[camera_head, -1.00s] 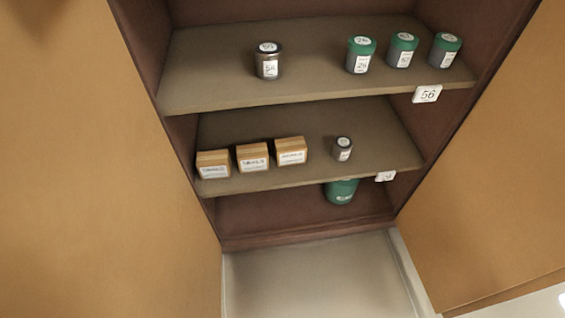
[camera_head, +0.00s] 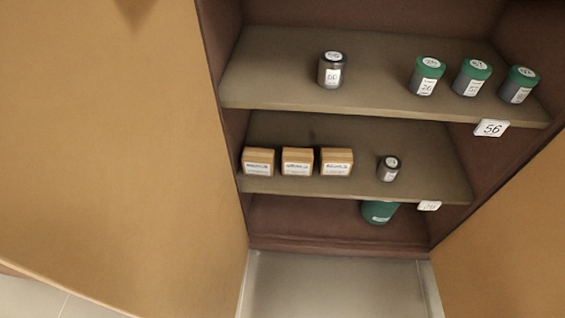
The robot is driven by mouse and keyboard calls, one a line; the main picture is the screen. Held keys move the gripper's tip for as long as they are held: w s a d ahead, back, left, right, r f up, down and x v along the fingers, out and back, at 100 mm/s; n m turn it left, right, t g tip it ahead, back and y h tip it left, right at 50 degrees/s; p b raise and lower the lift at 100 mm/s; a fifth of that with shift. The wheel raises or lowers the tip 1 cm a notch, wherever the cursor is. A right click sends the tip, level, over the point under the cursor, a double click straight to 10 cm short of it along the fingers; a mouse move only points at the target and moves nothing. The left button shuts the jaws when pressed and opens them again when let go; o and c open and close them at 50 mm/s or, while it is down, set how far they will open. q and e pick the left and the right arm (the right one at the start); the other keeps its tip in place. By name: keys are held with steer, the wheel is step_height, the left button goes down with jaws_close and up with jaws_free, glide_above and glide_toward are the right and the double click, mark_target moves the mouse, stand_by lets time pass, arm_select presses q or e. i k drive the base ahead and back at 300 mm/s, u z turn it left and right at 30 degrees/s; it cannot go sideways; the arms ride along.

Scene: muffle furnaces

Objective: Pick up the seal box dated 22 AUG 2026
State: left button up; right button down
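Three small tan seal boxes with white labels stand in a row on the middle shelf of the open cabinet: a left box (camera_head: 258,162), a middle box (camera_head: 297,162) and a right box (camera_head: 337,162). The print on their labels is too small to read, so I cannot tell which one is dated 22 AUG 2026. Neither of my grippers is in view.
A small grey jar (camera_head: 388,168) stands right of the boxes on the middle shelf (camera_head: 400,194). The upper shelf (camera_head: 290,98) holds a dark jar (camera_head: 331,70) and green-lidded jars (camera_head: 427,76). A green container (camera_head: 379,211) is below. Open doors flank the cabinet (camera_head: 110,140).

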mark_target(255, 161)
steer(key=k, duration=1.2)
steer(key=u, duration=0.75)
steer(key=i, duration=0.3)
steer(key=u, duration=0.9)
steer(key=i, duration=1.35)
steer(key=z, duration=0.85)
steer(key=i, duration=0.55)
steer(key=z, duration=0.65)
